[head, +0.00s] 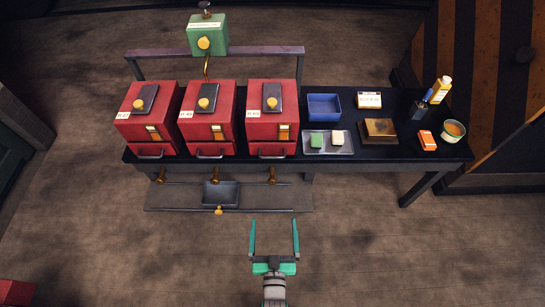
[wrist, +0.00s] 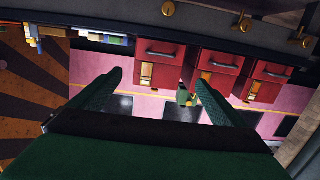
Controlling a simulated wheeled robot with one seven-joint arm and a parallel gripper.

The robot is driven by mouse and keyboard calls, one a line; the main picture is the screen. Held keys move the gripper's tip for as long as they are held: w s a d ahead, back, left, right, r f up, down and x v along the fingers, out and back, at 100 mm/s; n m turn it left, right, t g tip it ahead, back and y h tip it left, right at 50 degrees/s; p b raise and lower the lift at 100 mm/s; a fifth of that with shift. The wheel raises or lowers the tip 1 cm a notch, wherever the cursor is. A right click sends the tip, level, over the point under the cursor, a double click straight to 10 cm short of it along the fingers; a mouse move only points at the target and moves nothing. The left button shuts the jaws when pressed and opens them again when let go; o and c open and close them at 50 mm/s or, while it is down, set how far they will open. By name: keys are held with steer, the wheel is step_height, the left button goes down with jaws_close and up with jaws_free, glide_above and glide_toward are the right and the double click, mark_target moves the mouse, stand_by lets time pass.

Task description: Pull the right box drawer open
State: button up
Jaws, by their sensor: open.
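The right box (head: 271,117) is a red box with a dark lid and a yellow knob, the last of a row of red boxes on the dark table. Its drawer handle (head: 271,156) is a grey bar low on the front; the drawer looks shut. In the wrist view, which is turned around, the right box (wrist: 163,70) is the leftmost red box, with its handle (wrist: 163,54) in sight. My gripper (head: 273,224) is open and empty, in front of the table and apart from the handle. In the wrist view my gripper (wrist: 160,79) has its fingers spread.
The middle box (head: 209,118) and left box (head: 147,118) stand beside it. A low shelf (head: 290,197) with brass valves and a grey tray (head: 221,193) juts out below the table front. A blue bin (head: 324,107) and small items lie right. Floor around my gripper is clear.

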steer(key=t, duration=0.1)
glide_toward(273, 156)
steer(key=w, duration=1)
steer(key=shift+w+a+f, duration=0.1)
steer(key=shift+f, duration=0.15)
